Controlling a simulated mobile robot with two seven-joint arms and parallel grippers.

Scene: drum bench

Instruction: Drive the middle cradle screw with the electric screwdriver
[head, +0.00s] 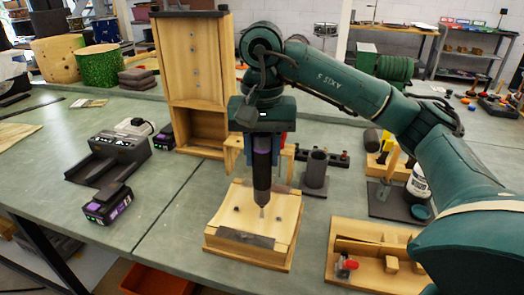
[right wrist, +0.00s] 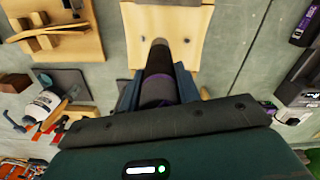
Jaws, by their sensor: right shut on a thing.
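The electric screwdriver (head: 262,180), dark with a purple band, stands upright with its bit down in the head view. It also shows in the right wrist view (right wrist: 158,72). My right gripper (head: 262,143) is shut on its upper body. The bit tip (head: 262,212) is over the middle of the wooden cradle (head: 222,241); I cannot tell whether it touches a screw. Small dark screw spots (head: 237,209) show on the cradle top, at either side of the bit. The middle screw is too small to make out at the tip. My left gripper is not in view.
A tall wooden cabinet (head: 192,60) stands behind the cradle. A charger (head: 118,150) and a purple-black battery (head: 108,203) are at left. A dark cylinder (head: 316,170) stands behind right, and a wooden tray (head: 350,235) lies at right.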

